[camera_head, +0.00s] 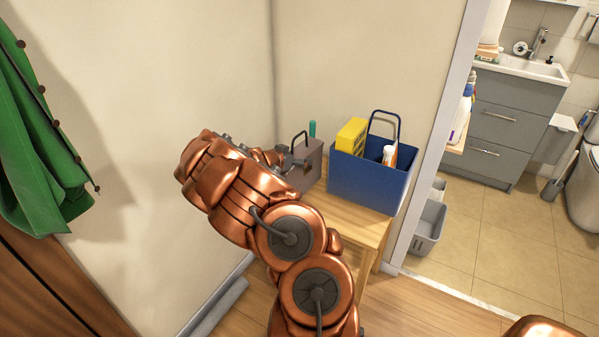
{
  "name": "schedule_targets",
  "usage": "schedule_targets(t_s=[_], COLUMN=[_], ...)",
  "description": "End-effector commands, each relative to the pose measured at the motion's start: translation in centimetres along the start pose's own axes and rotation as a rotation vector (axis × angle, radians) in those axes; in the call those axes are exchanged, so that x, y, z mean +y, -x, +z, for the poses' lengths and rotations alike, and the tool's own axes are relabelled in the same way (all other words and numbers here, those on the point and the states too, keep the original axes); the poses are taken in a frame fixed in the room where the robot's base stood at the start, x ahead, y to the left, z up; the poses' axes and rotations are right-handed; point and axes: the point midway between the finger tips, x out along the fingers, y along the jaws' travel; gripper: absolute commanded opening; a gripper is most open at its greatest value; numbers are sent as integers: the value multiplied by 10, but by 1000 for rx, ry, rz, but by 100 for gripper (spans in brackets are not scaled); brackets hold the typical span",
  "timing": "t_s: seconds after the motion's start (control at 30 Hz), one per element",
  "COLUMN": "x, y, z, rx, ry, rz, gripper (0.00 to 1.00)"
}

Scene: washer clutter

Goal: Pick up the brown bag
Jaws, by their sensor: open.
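The brown bag (312,163) is a small grey-brown carrier with a dark looped handle. It stands on the left part of a small wooden table (345,222), in the corner by the walls. My copper-coloured arm reaches up from the bottom, and my gripper (290,161) is just left of the bag, at about handle height or slightly below. The gripper is open. The arm hides part of the bag's left and lower side, and I cannot tell whether the fingers touch it.
A blue caddy (364,183) with a yellow box (351,135) and a white bottle (389,155) stands close right of the bag. A teal object (312,129) rises behind it. A green coat (40,140) hangs left. A doorway to a bathroom opens right.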

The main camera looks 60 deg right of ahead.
Motion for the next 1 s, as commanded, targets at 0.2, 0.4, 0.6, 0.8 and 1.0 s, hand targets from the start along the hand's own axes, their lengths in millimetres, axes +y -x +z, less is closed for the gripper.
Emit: schedule_targets(t_s=[0.2, 0.4, 0.6, 0.8, 1.0], x=[0, 0, 0, 0, 0], y=[0, 0, 0, 0, 0], z=[0, 0, 0, 0, 0], rx=[0, 0, 0, 0, 0], ry=[0, 0, 0, 0, 0], rz=[0, -1, -1, -1, 0], gripper=[95, 74, 53, 32, 11])
